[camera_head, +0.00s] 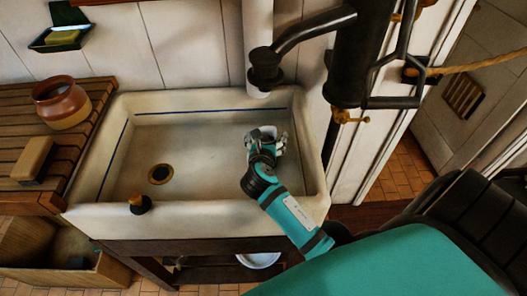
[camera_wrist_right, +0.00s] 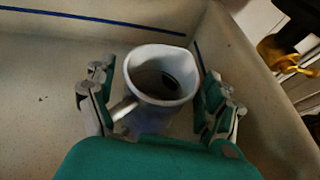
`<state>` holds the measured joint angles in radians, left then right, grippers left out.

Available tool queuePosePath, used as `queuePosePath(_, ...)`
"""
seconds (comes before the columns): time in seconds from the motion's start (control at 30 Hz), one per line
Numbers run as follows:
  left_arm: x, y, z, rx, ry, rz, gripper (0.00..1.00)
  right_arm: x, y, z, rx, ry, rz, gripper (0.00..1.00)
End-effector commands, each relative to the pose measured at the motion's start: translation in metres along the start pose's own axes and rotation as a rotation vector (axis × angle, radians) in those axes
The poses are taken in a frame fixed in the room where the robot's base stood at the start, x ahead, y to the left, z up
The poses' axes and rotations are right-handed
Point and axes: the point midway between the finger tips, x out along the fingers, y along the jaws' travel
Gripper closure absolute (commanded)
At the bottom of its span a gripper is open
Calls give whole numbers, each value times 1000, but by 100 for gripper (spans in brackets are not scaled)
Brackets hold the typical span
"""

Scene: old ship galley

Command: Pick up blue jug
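The blue jug shows in the right wrist view (camera_wrist_right: 152,118) as a pale vessel with a bluish body, a white rim and a dark inside. Its handle is on the near left side. In the head view the jug (camera_head: 268,131) stands in the right part of the sink, partly hidden by my gripper. My right gripper (camera_wrist_right: 158,90) is open, with one finger on each side of the jug and small gaps to its body. In the head view my right gripper (camera_head: 266,145) reaches down into the sink. My left gripper is not in view.
The white sink (camera_head: 215,215) has raised walls and a drain (camera_head: 160,174). A black pump (camera_head: 347,60) with a spout (camera_head: 305,35) stands behind and to the right. A brown pot (camera_head: 62,104) and a brush-like block (camera_head: 33,158) sit on the slatted board at left.

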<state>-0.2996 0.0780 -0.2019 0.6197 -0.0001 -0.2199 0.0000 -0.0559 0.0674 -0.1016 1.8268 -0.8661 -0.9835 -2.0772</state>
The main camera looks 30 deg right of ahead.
Motion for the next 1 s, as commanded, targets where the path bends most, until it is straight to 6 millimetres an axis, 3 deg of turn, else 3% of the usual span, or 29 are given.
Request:
queuePosePath(0.07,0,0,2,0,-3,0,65,0,0,0,0,0,0,28)
queuePosePath(0.57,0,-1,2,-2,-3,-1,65,0,0,0,0,1,0,93)
queuePosePath(1.0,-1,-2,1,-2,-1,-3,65,-2,1,6,2,-5,2,94)
